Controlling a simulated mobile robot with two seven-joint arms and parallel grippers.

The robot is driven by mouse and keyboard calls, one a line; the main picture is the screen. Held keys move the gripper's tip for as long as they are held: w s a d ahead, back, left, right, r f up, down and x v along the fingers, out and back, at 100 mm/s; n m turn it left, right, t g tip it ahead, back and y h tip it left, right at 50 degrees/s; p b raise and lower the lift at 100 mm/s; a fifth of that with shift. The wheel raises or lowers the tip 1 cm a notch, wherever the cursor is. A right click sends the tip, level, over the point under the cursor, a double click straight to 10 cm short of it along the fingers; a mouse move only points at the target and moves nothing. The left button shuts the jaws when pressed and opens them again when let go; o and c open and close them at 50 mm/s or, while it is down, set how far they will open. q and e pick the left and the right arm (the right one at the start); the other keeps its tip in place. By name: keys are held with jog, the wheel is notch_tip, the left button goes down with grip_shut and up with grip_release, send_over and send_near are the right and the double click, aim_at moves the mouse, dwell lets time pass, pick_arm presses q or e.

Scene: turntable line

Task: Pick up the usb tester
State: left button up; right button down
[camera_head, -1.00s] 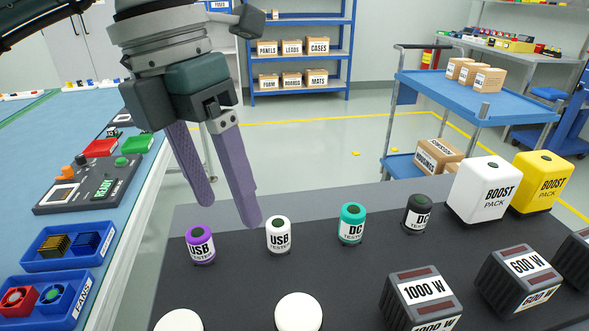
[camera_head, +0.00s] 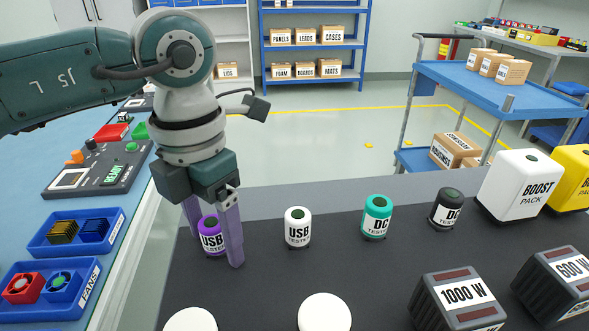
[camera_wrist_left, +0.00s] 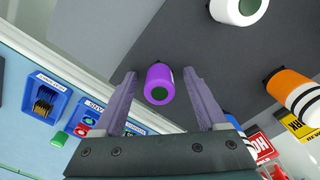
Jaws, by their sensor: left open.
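A purple USB tester (camera_head: 208,243) with a dark green top stands upright on the dark mat, partly hidden by my fingers. My left gripper (camera_head: 215,246) is open, pointing down, with one finger on each side of this tester. In the left wrist view, the purple tester (camera_wrist_left: 159,83) sits between the open fingers of the gripper (camera_wrist_left: 160,74), with gaps showing on both sides. A white USB tester (camera_head: 297,228) stands upright to the right, apart from the gripper. My right gripper is not in view.
A teal DC tester (camera_head: 377,218) and a black DC tester (camera_head: 446,209) stand farther right. White (camera_head: 518,186) and yellow (camera_head: 574,180) boost packs are at the back right. Dark 1000 W (camera_head: 455,298) and 600 W (camera_head: 556,281) blocks and white round tops are in front. Blue bins (camera_head: 78,233) lie left.

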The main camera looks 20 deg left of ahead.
pick_arm(q)
grip_shut()
dwell(0.6)
